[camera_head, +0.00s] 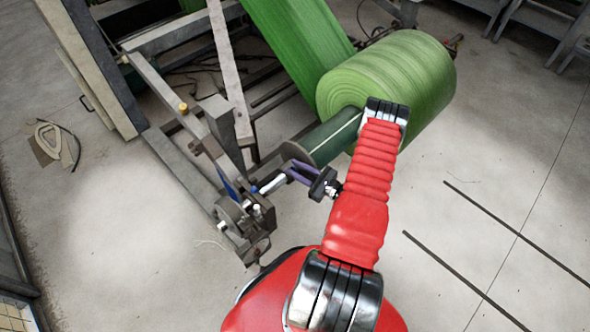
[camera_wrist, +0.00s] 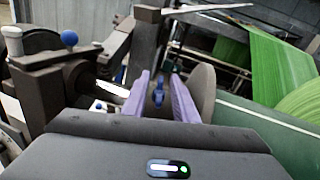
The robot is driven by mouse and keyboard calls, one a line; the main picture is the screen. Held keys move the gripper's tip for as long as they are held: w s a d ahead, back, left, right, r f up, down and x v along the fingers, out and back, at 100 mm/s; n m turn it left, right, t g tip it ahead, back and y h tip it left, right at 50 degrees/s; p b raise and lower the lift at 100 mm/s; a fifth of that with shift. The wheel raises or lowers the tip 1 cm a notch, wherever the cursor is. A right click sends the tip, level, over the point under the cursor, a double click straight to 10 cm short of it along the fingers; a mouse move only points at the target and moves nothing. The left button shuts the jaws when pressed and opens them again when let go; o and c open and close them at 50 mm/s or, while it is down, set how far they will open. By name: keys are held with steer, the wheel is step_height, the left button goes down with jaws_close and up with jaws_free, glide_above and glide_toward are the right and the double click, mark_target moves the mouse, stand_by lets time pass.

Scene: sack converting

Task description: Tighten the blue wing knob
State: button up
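The blue wing knob (camera_wrist: 158,92) shows in the wrist view between my two purple fingers, near their far ends. It is small, and a gap shows on each side of it. My gripper (camera_wrist: 160,84) is open around its line of sight; I cannot tell how far beyond or between the tips the knob lies. In the head view my gripper (camera_head: 291,171) points left at the roll stand's end, beside a pale cylinder (camera_head: 270,186). I cannot make out the wing knob there.
A blue ball knob (camera_wrist: 69,38) tops a dark bracket at left. A round grey disc (camera_wrist: 203,91) stands close to the right finger. The large green roll (camera_head: 395,80) and its core (camera_head: 335,138) lie beyond my arm. Floor at right is mostly clear.

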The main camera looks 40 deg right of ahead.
steer(key=v, duration=1.3)
steer(key=shift+s, duration=0.35)
steer(key=shift+d+f, duration=0.1)
steer(key=shift+f, duration=0.05)
